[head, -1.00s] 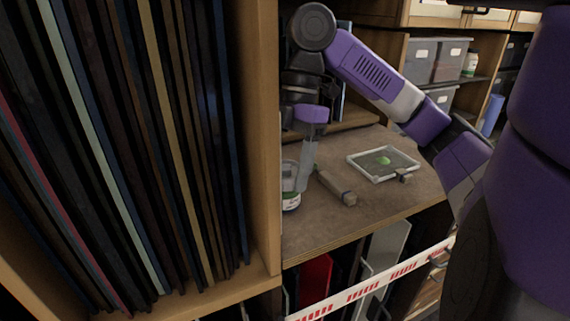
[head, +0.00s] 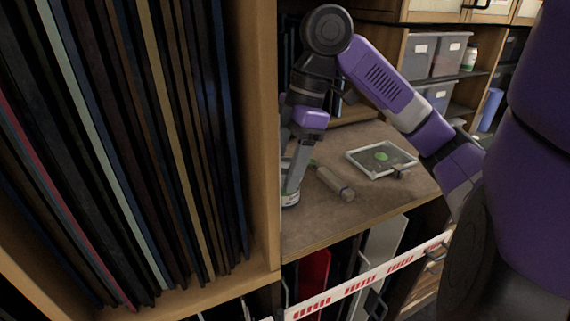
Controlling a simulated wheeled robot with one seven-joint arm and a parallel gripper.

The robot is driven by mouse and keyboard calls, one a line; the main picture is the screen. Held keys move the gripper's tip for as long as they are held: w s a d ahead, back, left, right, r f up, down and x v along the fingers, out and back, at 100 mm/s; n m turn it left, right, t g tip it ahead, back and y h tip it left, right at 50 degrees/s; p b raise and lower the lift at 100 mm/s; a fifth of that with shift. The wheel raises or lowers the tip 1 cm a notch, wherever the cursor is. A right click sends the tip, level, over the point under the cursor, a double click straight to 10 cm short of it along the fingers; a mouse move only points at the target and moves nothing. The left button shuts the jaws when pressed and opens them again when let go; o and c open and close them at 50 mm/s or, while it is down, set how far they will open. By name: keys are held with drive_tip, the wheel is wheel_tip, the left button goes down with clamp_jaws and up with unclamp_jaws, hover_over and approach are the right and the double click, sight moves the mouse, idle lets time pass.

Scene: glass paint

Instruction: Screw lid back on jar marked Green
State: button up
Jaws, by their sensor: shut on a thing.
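A small clear jar with a pale label (head: 289,199) stands on the brown worktop beside the bookcase post. My gripper (head: 293,186) points down at the jar, its near finger in front of it. The jaws are shut on what looks like the jar. The finger and the post hide much of the jar, and I cannot read its label. I cannot make out the lid. A small green patch (head: 311,162) shows just right of the finger; I cannot tell what it is.
A framed glass pane (head: 365,164) with a green blot lies at the right of the worktop (head: 325,225). A grey-brown cylindrical tool (head: 335,183) lies just right of my gripper. The wooden post (head: 262,150) closes off the left. Grey bins (head: 432,55) stand behind.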

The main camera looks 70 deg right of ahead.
drive_tip(key=m+p, duration=0.1)
drive_tip(key=m, duration=0.1)
drive_tip(key=shift+r+m+h, duration=0.1)
drive_tip(key=shift+m+h, duration=0.2)
drive_tip(key=shift+s+m+t+h, duration=0.1)
drive_tip(key=shift+m+t+h, duration=0.25)
drive_tip(key=shift+m, duration=0.85)
drive_tip(key=m+h, duration=0.1)
drive_tip(key=m, duration=0.5)
drive_tip(key=shift+a+h, duration=0.1)
drive_tip(key=shift+h, duration=0.25)
drive_tip(key=o, duration=1.6)
drive_tip(key=shift+r, duration=2.85)
